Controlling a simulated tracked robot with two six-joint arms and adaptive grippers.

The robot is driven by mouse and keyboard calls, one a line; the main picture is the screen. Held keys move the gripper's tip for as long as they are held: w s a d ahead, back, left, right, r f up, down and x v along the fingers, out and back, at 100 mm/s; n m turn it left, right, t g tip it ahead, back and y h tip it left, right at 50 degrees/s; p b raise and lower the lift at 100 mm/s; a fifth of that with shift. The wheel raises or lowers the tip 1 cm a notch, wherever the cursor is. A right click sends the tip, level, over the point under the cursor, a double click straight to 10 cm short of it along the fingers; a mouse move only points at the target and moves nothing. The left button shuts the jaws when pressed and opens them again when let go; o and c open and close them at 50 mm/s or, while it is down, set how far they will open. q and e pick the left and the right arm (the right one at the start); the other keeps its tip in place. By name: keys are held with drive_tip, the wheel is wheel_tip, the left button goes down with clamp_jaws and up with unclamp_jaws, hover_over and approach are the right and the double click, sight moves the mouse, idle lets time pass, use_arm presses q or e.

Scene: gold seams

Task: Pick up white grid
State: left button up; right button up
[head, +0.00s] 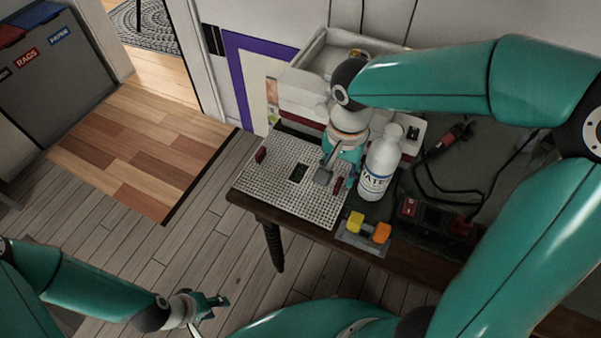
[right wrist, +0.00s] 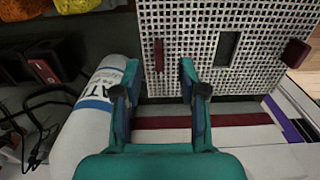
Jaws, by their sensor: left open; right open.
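The white grid (head: 262,187) is a flat perforated panel lying on the dark table, with a dark slot in its middle and a dark red handle near each side. In the right wrist view the grid (right wrist: 205,27) fills the top, with one red handle (right wrist: 159,55) ahead of the fingers and the other red handle (right wrist: 297,53) at the right. My right gripper (right wrist: 160,82) is open, its fingers apart on either side of the line to the nearer handle, with nothing between them. My left gripper (head: 212,305) is open and empty, low over the floor, away from the table.
A white bottle (head: 379,165) stands right of the grid, close beside my right gripper. A yellow block (head: 355,221) and an orange block (head: 381,232) sit at the table's front. A white and red box (head: 300,92) stands behind. Cables and tools lie at right.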

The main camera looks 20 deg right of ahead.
sight(336, 186)
drive_tip(key=shift+s+f, duration=0.1)
drive_tip(key=shift+f, duration=2.85)
drive_tip(key=shift+a, duration=0.1)
drive_tip(key=shift+c, duration=0.2)
clamp_jaws()
